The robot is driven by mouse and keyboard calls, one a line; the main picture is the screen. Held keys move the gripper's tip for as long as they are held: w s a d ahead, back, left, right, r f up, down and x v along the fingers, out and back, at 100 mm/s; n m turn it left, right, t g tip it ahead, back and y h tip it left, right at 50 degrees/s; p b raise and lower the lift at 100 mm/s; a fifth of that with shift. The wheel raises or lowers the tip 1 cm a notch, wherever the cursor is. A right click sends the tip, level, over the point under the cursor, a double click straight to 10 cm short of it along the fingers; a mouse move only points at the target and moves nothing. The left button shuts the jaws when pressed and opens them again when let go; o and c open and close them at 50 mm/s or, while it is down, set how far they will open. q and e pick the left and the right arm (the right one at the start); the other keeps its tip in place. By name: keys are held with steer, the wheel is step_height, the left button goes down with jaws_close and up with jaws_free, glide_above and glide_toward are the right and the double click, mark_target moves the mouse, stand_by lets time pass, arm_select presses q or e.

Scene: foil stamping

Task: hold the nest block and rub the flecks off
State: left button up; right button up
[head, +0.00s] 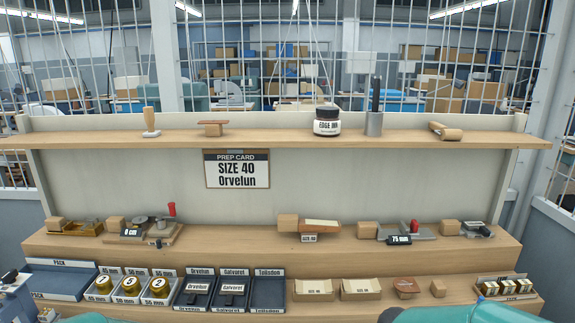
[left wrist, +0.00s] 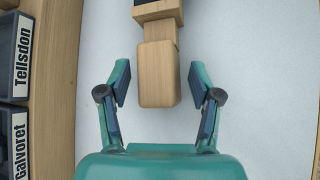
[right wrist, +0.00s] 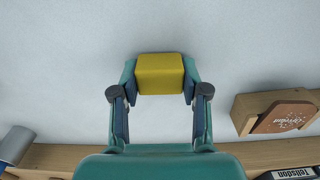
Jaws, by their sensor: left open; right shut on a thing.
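In the left wrist view a pale wooden block (left wrist: 158,80) lies on a light surface, joined to a wider wooden part with a dark section at the top edge. I take it for the nest block; most of it is out of frame. My left gripper (left wrist: 160,92) is open, one finger on each side of the block's near end, with gaps on both sides. My right gripper (right wrist: 160,88) is shut on a yellow block (right wrist: 160,75), held between its fingertips above a light surface. No flecks can be made out. Neither gripper shows in the head view.
A wooden bench step (head: 250,243) holds several handled tools. Below are gold foil rolls, dark trays labelled Orvelun, Galvoret and Tellsdon, and wooden holders. A shelf (head: 270,141) carries an ink jar (head: 327,122). A prep card (head: 237,169) reads SIZE 40 Orvelun.

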arm_select(q)
steer(key=v, duration=1.2)
steer(key=shift+o, duration=0.3)
arm_select(e)
steer(key=shift+r, duration=0.1)
steer(key=shift+r+p, duration=0.65)
steer(key=shift+p, duration=0.1)
steer(key=shift+r+p, duration=1.75)
arm_select(q)
steer(key=w+v, duration=0.1)
steer(key=v, duration=0.5)
steer(key=shift+w+a+r, duration=0.2)
steer(key=shift+a+r, duration=0.2)
arm_select(e)
steer(key=shift+s+f, duration=0.1)
